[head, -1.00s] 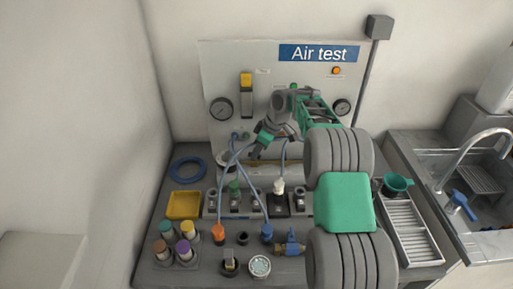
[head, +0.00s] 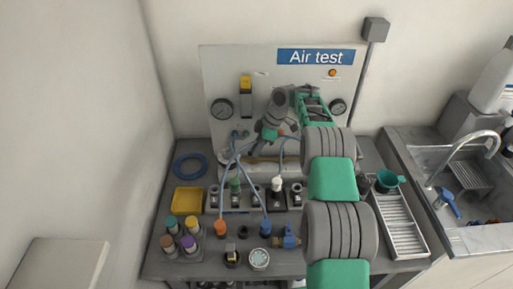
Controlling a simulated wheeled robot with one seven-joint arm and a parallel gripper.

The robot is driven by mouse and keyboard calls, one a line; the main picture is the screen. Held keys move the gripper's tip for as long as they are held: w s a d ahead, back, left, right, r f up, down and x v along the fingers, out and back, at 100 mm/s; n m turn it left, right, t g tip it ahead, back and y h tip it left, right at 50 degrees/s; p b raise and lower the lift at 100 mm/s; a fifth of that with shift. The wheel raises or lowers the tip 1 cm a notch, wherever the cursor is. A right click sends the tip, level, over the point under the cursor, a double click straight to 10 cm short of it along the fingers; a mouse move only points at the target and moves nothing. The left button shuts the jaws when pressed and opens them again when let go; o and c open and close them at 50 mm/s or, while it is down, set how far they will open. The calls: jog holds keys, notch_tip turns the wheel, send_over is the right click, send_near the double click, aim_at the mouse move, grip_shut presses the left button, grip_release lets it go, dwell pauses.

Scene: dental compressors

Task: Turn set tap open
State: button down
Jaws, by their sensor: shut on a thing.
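The Air test panel (head: 260,85) stands upright at the back of the bench. My gripper (head: 268,138) is in front of its lower middle, with its green and grey fingers pointing down and left. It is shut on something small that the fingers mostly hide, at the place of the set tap. A small orange-red part (head: 281,133) shows just right of the fingers. The tap's handle angle cannot be made out. My arm reaches in from the right and covers the panel's lower right.
Blue hoses (head: 228,165) loop down left of my gripper to a row of fittings (head: 237,200). A yellow tray (head: 187,201), coloured-top containers (head: 180,236) and a loose blue valve (head: 287,238) lie on the bench. The sink (head: 455,180) is at right.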

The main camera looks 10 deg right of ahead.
jog(key=c, duration=1.4)
grip_release()
jog(key=shift+c, duration=0.2)
jog(key=p+v, duration=0.3)
jog(key=v, duration=0.5)
jog(key=shift+f, duration=0.1)
